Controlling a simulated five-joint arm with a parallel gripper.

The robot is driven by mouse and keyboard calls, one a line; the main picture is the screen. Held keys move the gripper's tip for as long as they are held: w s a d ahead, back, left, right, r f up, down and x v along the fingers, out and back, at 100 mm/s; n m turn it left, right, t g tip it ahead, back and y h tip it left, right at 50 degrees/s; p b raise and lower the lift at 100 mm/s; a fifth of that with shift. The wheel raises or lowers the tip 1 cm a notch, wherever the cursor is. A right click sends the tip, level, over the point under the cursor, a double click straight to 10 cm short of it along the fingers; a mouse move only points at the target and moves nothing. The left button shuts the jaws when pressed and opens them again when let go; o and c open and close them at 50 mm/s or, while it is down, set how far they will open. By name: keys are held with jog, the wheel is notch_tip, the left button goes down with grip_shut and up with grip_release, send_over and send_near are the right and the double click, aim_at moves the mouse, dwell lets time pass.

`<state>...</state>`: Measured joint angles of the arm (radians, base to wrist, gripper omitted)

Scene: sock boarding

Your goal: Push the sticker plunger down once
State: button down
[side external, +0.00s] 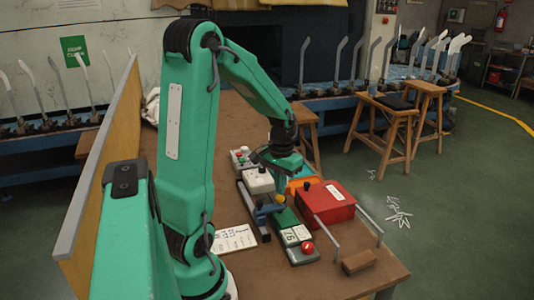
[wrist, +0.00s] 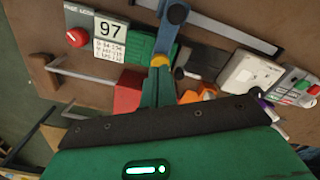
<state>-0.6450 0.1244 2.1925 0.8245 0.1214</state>
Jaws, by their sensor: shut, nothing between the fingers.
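The sticker plunger appears to be the blue arm with a yellow knob (wrist: 159,61) in the wrist view. In the side view its blue part (side external: 263,212) stands beside a green strip, left of the red box. My gripper (side external: 280,186) is shut and points down over the yellow knob. In the wrist view its green fingers (wrist: 150,92) reach to the knob's near side and partly cover it. I cannot tell whether they touch it or how far down the knob sits.
A panel with a "97" card (wrist: 111,28) and red knob (wrist: 77,37) lies beside the plunger. A red box (side external: 328,203), a white switch box (side external: 258,180) and a button box (side external: 242,157) stand close around. A paper sheet (side external: 235,238) and a wooden block (side external: 358,262) lie nearer the front.

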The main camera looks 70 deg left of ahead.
aim_at(282, 199)
jog(key=shift+f, duration=1.15)
dwell(0.4)
jog(key=shift+r, duration=0.15)
dwell(0.4)
jog(key=shift+r, duration=3.4)
jog(key=shift+w+d+r, duration=0.1)
jog(key=shift+d+r, duration=0.15)
jog(key=shift+d, duration=0.15)
jog(key=s+d+r+m+t, duration=0.2)
jog(key=d+r+m, duration=0.1)
jog(key=d, duration=0.7)
jog(key=s+d+r+m+t, duration=0.3)
jog(key=d+r, duration=0.2)
jog(key=d, duration=0.4)
jog(key=shift+d+r+t, duration=0.15)
jog(key=shift+d+t, duration=0.15)
jog(key=shift+d, duration=0.05)
